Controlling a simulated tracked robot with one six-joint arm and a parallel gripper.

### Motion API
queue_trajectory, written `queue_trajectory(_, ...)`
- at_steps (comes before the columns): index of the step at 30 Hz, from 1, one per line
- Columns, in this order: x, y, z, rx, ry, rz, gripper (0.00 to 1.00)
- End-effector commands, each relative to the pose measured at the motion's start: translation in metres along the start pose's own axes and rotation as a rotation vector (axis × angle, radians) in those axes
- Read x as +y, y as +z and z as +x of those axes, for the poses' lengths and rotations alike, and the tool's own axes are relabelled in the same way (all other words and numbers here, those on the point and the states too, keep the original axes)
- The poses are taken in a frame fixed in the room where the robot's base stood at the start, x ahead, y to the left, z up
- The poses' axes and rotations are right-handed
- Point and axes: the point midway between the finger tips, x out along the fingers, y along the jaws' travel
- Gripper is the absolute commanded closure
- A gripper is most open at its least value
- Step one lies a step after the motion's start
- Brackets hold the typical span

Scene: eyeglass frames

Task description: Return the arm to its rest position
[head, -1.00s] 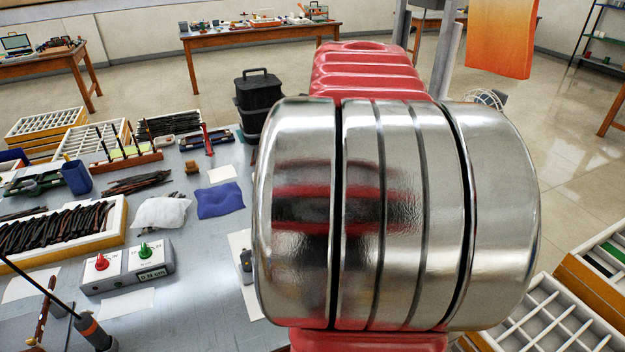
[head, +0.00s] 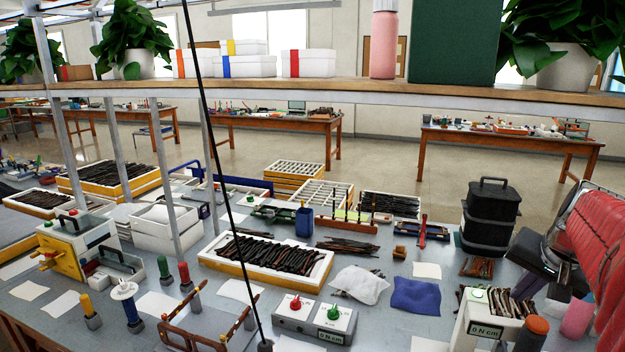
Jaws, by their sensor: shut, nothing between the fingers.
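My red arm (head: 597,255) reaches in from the right edge, with a silver ring and dark joint parts at its left side. My gripper (head: 529,268) appears as the dark shape at the end of the arm, above the right part of the grey table (head: 385,325). It looks shut, and I see nothing held in it. Its fingertips are small and dark here, so their exact outline is hard to make out.
A white box with "0 N cm" (head: 478,330) and an orange-topped tool (head: 533,333) stand below the arm. Black stacked cases (head: 490,215) are left of it. A tray of dark sticks (head: 265,257) lies mid-table. A shelf (head: 350,90) spans above.

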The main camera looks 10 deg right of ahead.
Motion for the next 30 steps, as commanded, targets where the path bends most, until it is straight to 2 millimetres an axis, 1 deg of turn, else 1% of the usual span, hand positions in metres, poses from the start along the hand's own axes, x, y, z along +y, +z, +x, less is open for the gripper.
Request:
queue_trajectory(1,-0.017,0.015,-0.004,-0.005,-0.011,-0.044,1.0)
queue_trajectory(6,-0.06,0.061,-0.013,-0.024,-0.037,-0.176,1.0)
queue_trajectory(8,-0.072,0.079,-0.016,-0.029,-0.047,-0.222,1.0)
queue_trajectory(9,-0.08,0.091,-0.018,-0.034,-0.053,-0.253,1.0)
queue_trajectory(14,-0.105,0.138,-0.027,-0.045,-0.08,-0.375,1.0)
queue_trajectory(15,-0.11,0.149,-0.029,-0.048,-0.087,-0.406,1.0)
queue_trajectory(18,-0.12,0.179,-0.034,-0.053,-0.105,-0.483,1.0)
queue_trajectory(22,-0.129,0.217,-0.041,-0.058,-0.129,-0.583,1.0)
queue_trajectory(25,-0.133,0.245,-0.045,-0.06,-0.149,-0.659,1.0)
queue_trajectory(30,-0.133,0.291,-0.05,-0.061,-0.183,-0.787,1.0)
